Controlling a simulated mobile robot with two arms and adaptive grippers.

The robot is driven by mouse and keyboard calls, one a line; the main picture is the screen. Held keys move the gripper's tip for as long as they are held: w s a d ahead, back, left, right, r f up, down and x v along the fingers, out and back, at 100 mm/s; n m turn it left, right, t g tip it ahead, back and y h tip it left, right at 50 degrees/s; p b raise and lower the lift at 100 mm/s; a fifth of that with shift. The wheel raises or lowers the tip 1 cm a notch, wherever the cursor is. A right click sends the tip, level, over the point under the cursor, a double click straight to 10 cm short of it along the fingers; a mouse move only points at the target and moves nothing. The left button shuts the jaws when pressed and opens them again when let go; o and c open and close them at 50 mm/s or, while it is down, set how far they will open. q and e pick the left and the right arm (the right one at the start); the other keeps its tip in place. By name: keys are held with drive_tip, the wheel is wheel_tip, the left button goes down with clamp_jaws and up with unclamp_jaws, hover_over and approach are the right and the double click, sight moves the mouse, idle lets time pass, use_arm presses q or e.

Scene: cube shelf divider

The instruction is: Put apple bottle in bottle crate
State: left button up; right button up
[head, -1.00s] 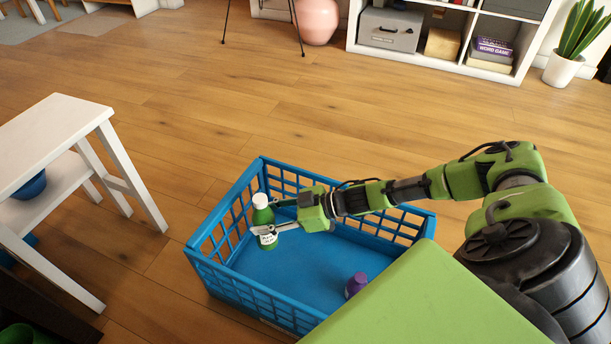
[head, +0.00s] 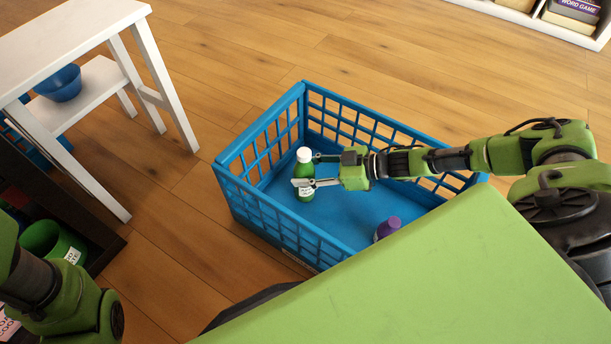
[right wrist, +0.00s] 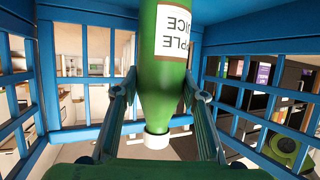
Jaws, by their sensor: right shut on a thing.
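The green apple bottle (head: 305,182) with a white cap and a pale label stands roughly upright inside the blue bottle crate (head: 258,212), towards its left end. My right gripper (head: 305,170) reaches over the crate from the right and is shut on the bottle. In the right wrist view, the bottle (right wrist: 163,85) sits between the two fingers (right wrist: 160,100) with its label upside down. I cannot tell whether its base touches the crate floor. My left arm shows at the bottom left, but its gripper is not in view.
A purple-capped bottle (head: 387,229) is in the crate near its front right side. A white side table (head: 75,40) with a blue bowl (head: 58,84) stands at the left. A dark shelf holds a green container (head: 52,243). Wooden floor lies open behind the crate.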

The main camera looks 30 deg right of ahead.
drive_tip(key=shift+w, duration=0.1)
drive_tip(key=shift+f, duration=0.15)
drive_tip(key=shift+f, duration=0.15)
drive_tip(key=o, duration=1.4)
drive_tip(key=shift+c, duration=0.2)
